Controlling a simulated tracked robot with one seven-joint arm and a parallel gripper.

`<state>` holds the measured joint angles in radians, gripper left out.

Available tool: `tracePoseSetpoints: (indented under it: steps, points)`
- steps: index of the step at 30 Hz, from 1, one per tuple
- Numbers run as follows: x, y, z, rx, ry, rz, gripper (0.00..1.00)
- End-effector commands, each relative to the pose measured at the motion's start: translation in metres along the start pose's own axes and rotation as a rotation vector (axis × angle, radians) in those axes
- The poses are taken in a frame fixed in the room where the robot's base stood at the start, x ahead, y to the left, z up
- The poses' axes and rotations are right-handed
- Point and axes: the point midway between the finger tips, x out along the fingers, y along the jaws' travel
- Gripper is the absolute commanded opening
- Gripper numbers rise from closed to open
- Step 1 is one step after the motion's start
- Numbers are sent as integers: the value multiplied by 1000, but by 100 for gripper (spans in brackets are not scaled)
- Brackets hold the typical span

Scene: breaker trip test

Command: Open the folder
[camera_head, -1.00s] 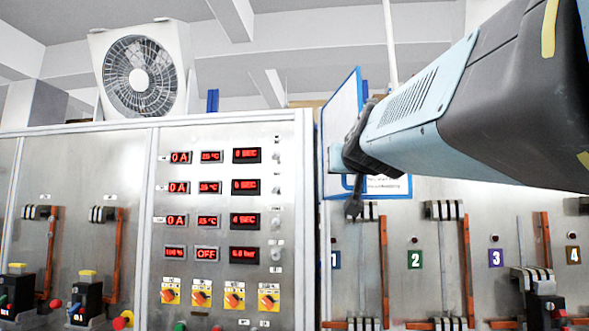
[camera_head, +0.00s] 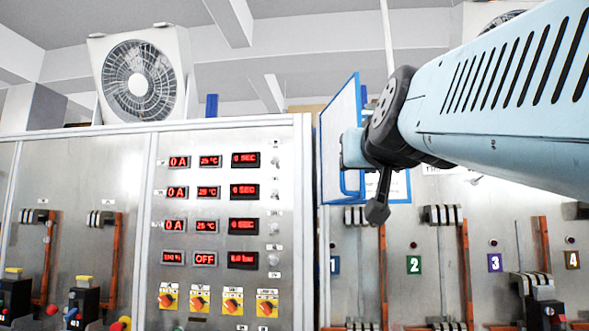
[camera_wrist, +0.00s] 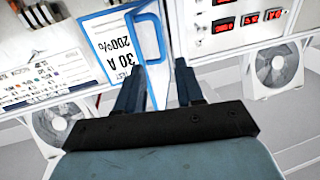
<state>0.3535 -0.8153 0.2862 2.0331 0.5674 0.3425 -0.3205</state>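The folder (camera_head: 338,128) is a white, blue-edged board beside the metal panels in the head view. Its cover stands out at an angle, and another blue-edged white part (camera_head: 400,186) shows behind my arm. In the wrist view the folder's white page (camera_wrist: 112,42) reads "30 A 200%" upside down. A blue looped edge (camera_wrist: 160,38) is beside the tip of my left-hand finger. My gripper (camera_wrist: 160,80) is open, with its two dark fingers apart and nothing clearly held between them. In the head view my arm hides part of the folder; I cannot tell whether they touch.
A control panel (camera_head: 208,270) with red displays and yellow switches stands left of the folder. Numbered breaker panels (camera_head: 414,264) with orange bars are at the right. A fan (camera_head: 140,80) sits on top at the left.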

Motion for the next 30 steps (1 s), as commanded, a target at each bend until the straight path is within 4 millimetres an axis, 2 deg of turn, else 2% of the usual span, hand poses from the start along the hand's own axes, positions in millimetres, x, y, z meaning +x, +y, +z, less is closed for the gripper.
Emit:
tracePoseSetpoints:
  steps: [6, 17, 21, 23, 26, 29, 30]
  points:
    - [-22, 0, 0, 1, 1, -1, 37]
    - [-27, 0, 0, 0, 0, 0, 37]
    - [-25, 3, 8, 2, -21, -1, 27]
    - [-21, 10, 25, 9, -67, -3, 21]
    - [-13, 30, 79, 23, -215, -9, 11]
    - [-12, 54, 157, 36, -428, -11, 2]
    - [-14, 62, 190, 38, -519, -11, 0]
